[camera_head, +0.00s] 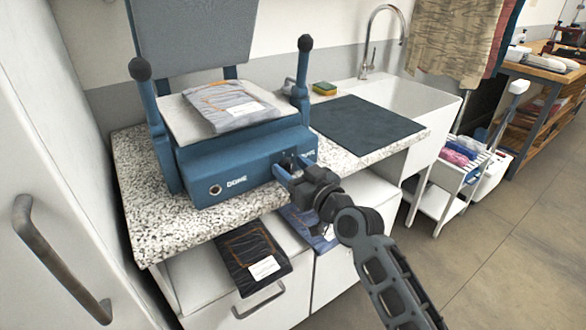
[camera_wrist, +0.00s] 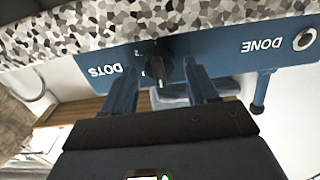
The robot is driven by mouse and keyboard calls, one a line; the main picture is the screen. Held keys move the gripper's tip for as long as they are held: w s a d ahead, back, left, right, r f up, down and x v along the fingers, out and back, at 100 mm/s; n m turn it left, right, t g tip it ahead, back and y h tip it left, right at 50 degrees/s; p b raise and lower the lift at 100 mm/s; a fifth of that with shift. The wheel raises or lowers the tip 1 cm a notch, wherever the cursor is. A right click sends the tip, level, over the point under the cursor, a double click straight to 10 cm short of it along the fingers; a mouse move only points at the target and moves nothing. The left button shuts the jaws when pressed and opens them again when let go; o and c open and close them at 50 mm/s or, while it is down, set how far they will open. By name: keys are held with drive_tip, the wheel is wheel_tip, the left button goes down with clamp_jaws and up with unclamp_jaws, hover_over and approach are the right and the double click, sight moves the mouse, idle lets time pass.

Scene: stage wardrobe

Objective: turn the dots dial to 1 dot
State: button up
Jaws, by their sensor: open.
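The dots dial is a small black knob (camera_wrist: 158,68) on the blue front of the press, beside the white word DOTS in the wrist view. That view is upside down. The dot marks around the knob are too small to read.
A grey folded garment (camera_head: 222,103) lies on the press bed. A round DONE button (camera_head: 215,190) is on the front's left. A dark mat (camera_head: 365,128) lies on the speckled counter (camera_head: 150,205). Dark packed garments (camera_head: 252,258) sit below, by drawers. A sink (camera_head: 410,95) is behind right.

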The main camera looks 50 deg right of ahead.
drive_tip(key=c, duration=1)
drive_tip(key=shift+m, duration=0.4)
drive_tip(key=m+p, duration=0.1)
drive_tip(key=m, duration=0.4)
drive_tip(key=shift+d, duration=0.2)
drive_tip(key=m+p, duration=0.1)
drive_tip(key=m, duration=0.5)
drive_tip(key=shift+s+f, duration=0.1)
drive_tip(key=shift+f, duration=0.05)
